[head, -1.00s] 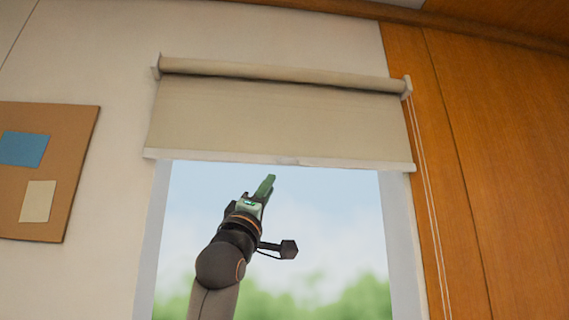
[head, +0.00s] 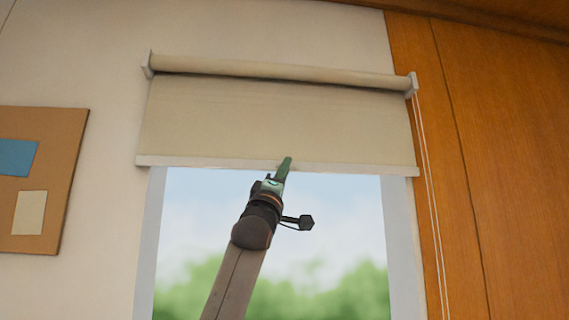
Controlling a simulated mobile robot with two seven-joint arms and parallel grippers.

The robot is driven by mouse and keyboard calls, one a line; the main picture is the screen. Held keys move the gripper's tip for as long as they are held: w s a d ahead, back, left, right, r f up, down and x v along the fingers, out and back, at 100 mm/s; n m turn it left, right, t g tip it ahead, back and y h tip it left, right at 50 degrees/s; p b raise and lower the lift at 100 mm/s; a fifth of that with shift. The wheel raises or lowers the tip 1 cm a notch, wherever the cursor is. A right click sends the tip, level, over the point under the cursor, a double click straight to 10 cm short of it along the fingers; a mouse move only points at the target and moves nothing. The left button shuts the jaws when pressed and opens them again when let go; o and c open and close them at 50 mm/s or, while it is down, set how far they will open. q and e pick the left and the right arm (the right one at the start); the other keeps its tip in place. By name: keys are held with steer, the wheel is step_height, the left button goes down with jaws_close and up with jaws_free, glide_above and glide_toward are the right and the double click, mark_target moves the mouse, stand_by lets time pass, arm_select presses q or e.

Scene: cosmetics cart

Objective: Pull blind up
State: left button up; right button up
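The beige roller blind (head: 275,121) hangs partway down over the top of the window. Its rolled tube (head: 280,72) is above, and its pale bottom bar (head: 210,162) runs nearly level across the window. My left gripper (head: 285,164) reaches up from below. Its green fingertip overlaps the middle of the bottom bar in the picture and covers that part of it. I cannot tell whether it touches the bar. The fingers show edge-on as one shape, so their opening is unclear. My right gripper is not in view.
The window (head: 345,235) below the blind is clear, with blurred trees and sky beyond. A white cord (head: 432,205) hangs at the blind's right, in front of wood panelling (head: 505,170). A brown pinboard (head: 60,150) is on the left wall.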

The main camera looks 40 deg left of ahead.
arm_select(q)
jaws_close()
stand_by(1.5)
